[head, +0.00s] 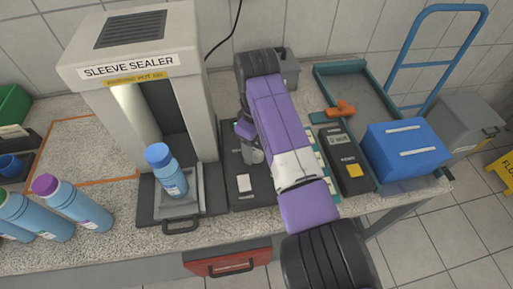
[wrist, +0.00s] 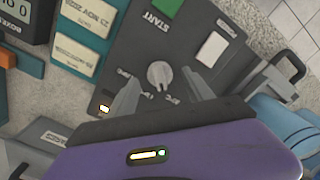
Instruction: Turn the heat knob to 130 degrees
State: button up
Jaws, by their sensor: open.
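The heat knob (wrist: 160,75) is a small grey pointer knob on a dark control panel (wrist: 140,45), in the wrist view. My gripper (wrist: 162,80) is open, with one grey finger on each side of the knob. The fingers look apart from the knob, though the depth is hard to judge. Lettering below the knob is partly visible, but its temperature marks are not readable. In the head view the panel (head: 246,203) lies right of the sleeve sealer (head: 130,70), and my purple arm covers much of it; the knob is not clear there.
A blue-capped bottle (head: 168,172) stands in the sealer's holder. A handheld meter (head: 345,160) and blue box (head: 405,148) lie to the right. More bottles (head: 72,205) stand at left.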

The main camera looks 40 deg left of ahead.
jog(key=shift+f, duration=0.9)
grip_shut()
jog(key=shift+r+m+p, duration=0.1)
jog(key=shift+m+p, duration=0.2)
jog(key=shift+m, duration=0.2)
jog(key=m+p, duration=0.1)
jog(key=m, duration=0.1)
jog(key=shift+m, duration=0.4)
jog(key=m+p, duration=0.1)
jog(key=m, duration=0.3)
jog(key=shift+m+p, duration=0.3)
jog(key=shift+m, duration=0.4)
grip_release()
